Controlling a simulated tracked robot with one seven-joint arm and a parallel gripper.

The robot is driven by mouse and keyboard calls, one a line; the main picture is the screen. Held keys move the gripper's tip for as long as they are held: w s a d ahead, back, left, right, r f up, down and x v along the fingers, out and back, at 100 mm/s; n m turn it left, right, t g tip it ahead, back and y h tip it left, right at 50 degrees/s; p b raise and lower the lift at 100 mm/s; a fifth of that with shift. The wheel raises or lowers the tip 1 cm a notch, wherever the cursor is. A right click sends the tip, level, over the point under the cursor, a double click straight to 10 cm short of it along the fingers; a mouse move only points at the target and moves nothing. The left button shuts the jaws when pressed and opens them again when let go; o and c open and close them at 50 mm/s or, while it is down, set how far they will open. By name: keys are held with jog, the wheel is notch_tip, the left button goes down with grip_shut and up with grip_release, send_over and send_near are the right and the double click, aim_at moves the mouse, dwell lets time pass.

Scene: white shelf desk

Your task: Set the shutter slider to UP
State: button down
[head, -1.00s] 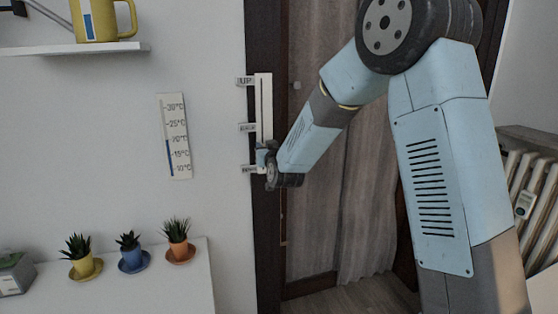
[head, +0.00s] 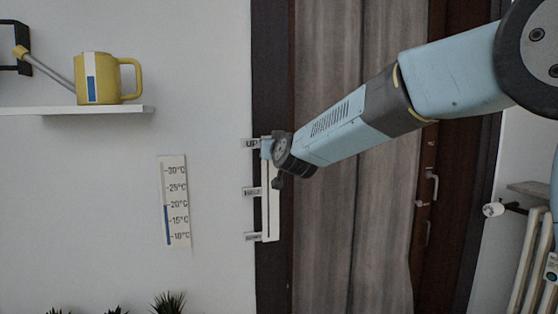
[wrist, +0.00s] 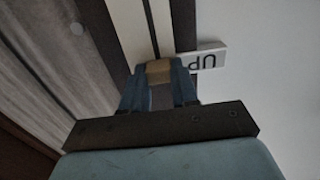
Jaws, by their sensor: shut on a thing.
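The shutter slider is a white vertical track (head: 272,212) with a dark slot, on the dark door frame. Its UP label (head: 250,144) is at the top, a second label (head: 251,191) is midway and a third (head: 252,237) is at the bottom. My gripper (head: 266,148) is at the top end of the track, level with the UP label. In the wrist view its blue fingers are shut on a tan slider knob (wrist: 159,70), beside the upside-down UP label (wrist: 208,59). The knob is hidden by my gripper in the head view.
A thermometer (head: 174,202) hangs on the wall to the left. A shelf (head: 60,110) above it bears a yellow watering can (head: 98,78). Plant tips show at the lower edge. A curtain (head: 345,215) hangs right of the track, and a radiator (head: 532,260) stands far right.

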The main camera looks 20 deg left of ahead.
jog(key=shift+w+d+r, duration=0.1)
jog(key=shift+d+r, duration=0.05)
jog(key=shift+r, duration=0.4)
jog(key=c, duration=1.1)
grip_release()
jog(key=shift+r, duration=0.1)
jog(key=shift+o, duration=1.3)
jog(key=shift+s, duration=0.2)
jog(key=v, duration=1.3)
jog(key=shift+s+d, duration=0.2)
jog(key=shift+d, duration=0.05)
